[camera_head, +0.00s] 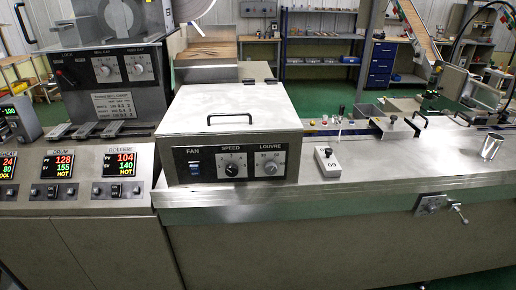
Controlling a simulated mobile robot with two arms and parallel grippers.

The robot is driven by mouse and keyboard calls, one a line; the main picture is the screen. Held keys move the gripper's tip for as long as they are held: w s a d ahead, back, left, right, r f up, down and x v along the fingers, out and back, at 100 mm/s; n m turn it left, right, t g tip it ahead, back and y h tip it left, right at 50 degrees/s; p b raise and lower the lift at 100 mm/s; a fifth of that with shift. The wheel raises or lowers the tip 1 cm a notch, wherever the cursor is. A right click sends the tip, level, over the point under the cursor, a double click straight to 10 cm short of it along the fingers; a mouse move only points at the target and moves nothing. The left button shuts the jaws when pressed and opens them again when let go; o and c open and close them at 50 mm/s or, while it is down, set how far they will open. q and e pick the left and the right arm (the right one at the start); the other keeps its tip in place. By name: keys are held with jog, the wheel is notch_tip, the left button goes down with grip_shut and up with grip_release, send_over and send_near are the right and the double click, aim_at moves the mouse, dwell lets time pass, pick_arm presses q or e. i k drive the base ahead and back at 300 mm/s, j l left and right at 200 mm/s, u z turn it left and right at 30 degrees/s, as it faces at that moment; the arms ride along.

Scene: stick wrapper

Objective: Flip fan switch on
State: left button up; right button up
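The fan switch (195,168) is a small blue and white rocker under the word FAN on a black panel (238,163). The panel is on the front of a metal box (236,115) with a handled lid, on the steel counter. The switch is too small for me to tell which side is pressed. To its right on the same panel are the SPEED knob (232,170) and the LOUVRE knob (270,168). Neither of my grippers shows in the head view.
To the left is a console with red, green and yellow displays (120,163) and a taller machine with knobs (125,68).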

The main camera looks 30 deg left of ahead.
aim_at(195, 170)
jog(key=u, duration=1.3)
